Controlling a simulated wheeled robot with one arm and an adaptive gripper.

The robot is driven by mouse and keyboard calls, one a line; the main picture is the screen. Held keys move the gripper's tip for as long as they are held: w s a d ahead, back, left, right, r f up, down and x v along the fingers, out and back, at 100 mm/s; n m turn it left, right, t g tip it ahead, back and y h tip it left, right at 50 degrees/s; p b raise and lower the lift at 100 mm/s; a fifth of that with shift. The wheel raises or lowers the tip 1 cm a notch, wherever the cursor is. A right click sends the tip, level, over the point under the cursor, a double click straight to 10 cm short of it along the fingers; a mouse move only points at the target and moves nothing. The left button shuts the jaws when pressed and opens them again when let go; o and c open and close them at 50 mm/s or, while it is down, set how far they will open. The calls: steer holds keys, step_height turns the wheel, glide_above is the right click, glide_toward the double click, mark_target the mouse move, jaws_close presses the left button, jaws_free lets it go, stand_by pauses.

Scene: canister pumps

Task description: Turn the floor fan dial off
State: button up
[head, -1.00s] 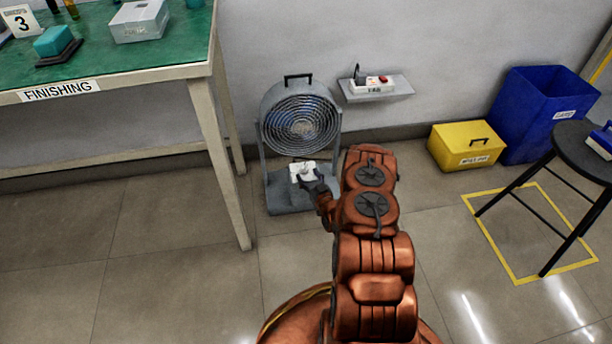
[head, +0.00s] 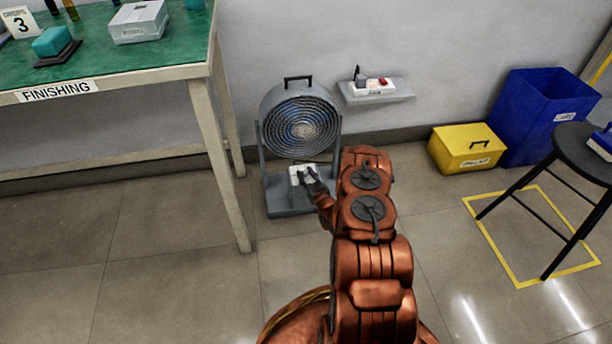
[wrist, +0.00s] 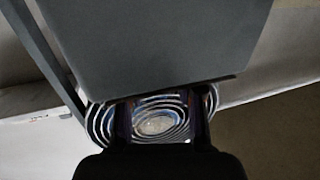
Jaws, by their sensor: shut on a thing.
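The grey floor fan (head: 300,125) stands on the floor against the wall, its round grille facing me. A small white control box (head: 296,170) sits low on its base, below the grille. My gripper (head: 307,176) is at this box, its dark fingers over the box's face and shut on the dial. The dial itself is hidden by the fingers, so its setting cannot be read. In the wrist view the fan's ringed grille (wrist: 158,122) shows between the dark fingers, with a large grey panel (wrist: 150,45) above.
A green-topped bench (head: 150,60) marked FINISHING stands left of the fan. A wall shelf (head: 385,92) with a white switch box is to its right. A yellow box (head: 466,148), blue bin (head: 540,110) and black stool (head: 585,150) stand farther right. Floor in front is open.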

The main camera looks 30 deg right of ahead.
steer(key=shift+c, duration=1.1)
